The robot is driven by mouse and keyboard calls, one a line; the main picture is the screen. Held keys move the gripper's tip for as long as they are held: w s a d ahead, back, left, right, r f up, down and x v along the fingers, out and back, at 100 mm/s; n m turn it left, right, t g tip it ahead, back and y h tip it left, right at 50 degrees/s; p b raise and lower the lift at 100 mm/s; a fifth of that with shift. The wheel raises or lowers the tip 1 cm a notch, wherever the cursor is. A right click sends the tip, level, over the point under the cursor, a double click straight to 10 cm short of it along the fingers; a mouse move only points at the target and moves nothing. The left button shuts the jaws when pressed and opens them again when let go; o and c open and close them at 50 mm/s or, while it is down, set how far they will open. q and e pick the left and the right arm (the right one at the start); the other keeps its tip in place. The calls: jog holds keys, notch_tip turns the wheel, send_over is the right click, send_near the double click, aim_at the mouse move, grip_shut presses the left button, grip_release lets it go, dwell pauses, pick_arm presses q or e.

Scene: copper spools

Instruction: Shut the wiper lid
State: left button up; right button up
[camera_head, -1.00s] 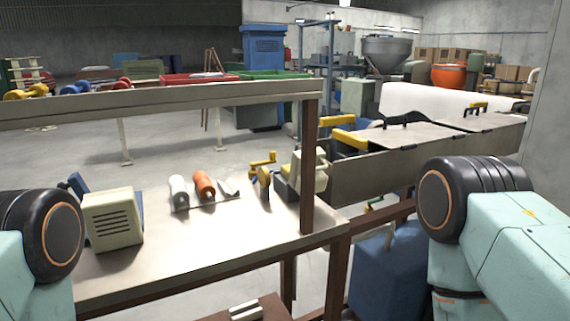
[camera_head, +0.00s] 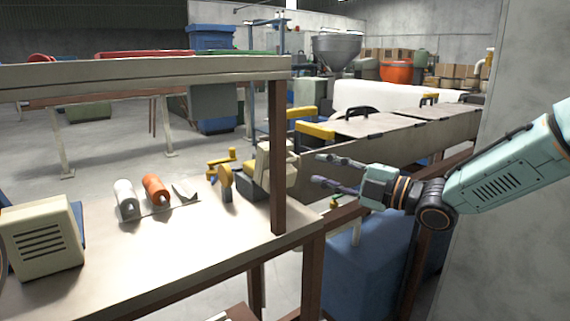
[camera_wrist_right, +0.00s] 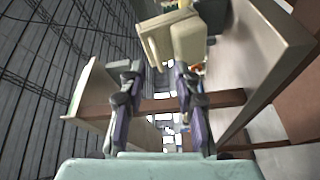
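A long grey bin (camera_head: 420,140) with flat grey lid panels runs along the right. The near lid panel (camera_head: 375,122) has a black handle (camera_head: 357,112) and lies about level. Yellow bars (camera_head: 315,130) stand at the bin's left end, with something dark blue beside them. I cannot tell which panel is the wiper lid. My right gripper (camera_head: 318,169) is open and empty, in front of the bin's side and pointing left. In the right wrist view, its two fingers (camera_wrist_right: 153,72) are apart, with a cream block (camera_wrist_right: 190,40) beyond them. My left gripper is out of view.
A workbench (camera_head: 150,260) with a brown post (camera_head: 278,160) stands left of my right gripper. On it are a white roll (camera_head: 126,198), an orange roll (camera_head: 157,190) and a yellow crank (camera_head: 222,162). A blue container (camera_head: 360,265) sits below; a concrete wall is right.

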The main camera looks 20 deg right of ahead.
aim_at(290, 161)
jog(key=w+a+n, duration=0.1)
jog(key=w+a+n+b, duration=0.1)
jog(key=a, duration=0.1)
jog(key=w+a+r+n+y+b, duration=0.1)
jog(key=a, duration=0.1)
jog(key=shift+w+n+g, duration=0.25)
jog(key=shift+n+g, duration=0.05)
jog(key=shift+n, duration=0.1)
jog(key=shift+w+a, duration=0.35)
jog(key=shift+w, duration=0.1)
jog(key=shift+s, duration=0.1)
jog(key=shift+c, duration=0.5)
jog(key=shift+w+a+f, duration=0.1)
jog(key=shift+w, duration=0.15)
jog(key=c, duration=0.5)
grip_shut()
